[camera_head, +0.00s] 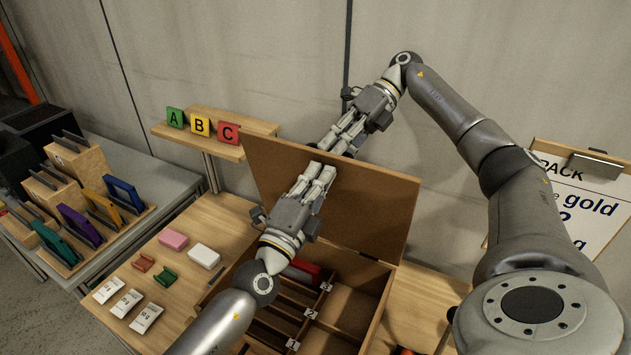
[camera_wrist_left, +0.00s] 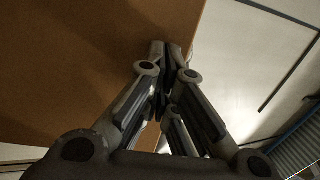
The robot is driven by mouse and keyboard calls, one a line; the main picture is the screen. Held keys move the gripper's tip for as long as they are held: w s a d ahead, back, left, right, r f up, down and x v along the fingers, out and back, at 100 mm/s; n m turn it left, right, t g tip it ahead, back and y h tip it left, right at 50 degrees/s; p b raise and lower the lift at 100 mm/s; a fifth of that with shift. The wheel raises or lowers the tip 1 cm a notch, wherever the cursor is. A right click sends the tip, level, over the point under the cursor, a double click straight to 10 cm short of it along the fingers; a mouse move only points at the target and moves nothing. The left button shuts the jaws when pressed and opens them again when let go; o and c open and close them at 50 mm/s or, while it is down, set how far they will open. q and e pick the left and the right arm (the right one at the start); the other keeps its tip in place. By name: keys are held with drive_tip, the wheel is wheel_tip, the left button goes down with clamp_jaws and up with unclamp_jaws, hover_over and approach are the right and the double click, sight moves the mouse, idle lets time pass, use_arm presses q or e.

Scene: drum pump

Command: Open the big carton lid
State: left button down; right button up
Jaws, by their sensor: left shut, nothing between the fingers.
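The big carton (camera_head: 372,338) is a brown box with inner compartments on the table. Its lid (camera_head: 375,210) stands raised, roughly upright, at the back of the box. My left gripper (camera_head: 320,170) is in front of the lid's inner face, near its top edge, shut and empty. In the left wrist view its fingertips (camera_wrist_left: 165,50) meet beside the brown lid (camera_wrist_left: 80,60); I cannot tell whether they touch it. My right gripper (camera_head: 335,146) is behind the lid's top edge. Its fingertips are partly hidden, so its opening is unclear.
A shelf (camera_head: 262,127) with A, B and C signs is behind on the left. Small packets (camera_head: 128,303), a pink block (camera_head: 173,239) and a white block (camera_head: 204,256) lie left of the carton. A clipboard (camera_head: 580,195) stands at right.

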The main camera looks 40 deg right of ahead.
use_arm(q)
drive_tip(key=v, duration=1.2)
use_arm(e)
wheel_tip(320, 180, up, 10)
drive_tip(key=shift+f, duration=0.25)
use_arm(q)
drive_tip(key=shift+s+a, duration=0.1)
drive_tip(key=shift+a, duration=0.05)
use_arm(e)
drive_tip(key=shift+f, duration=0.1)
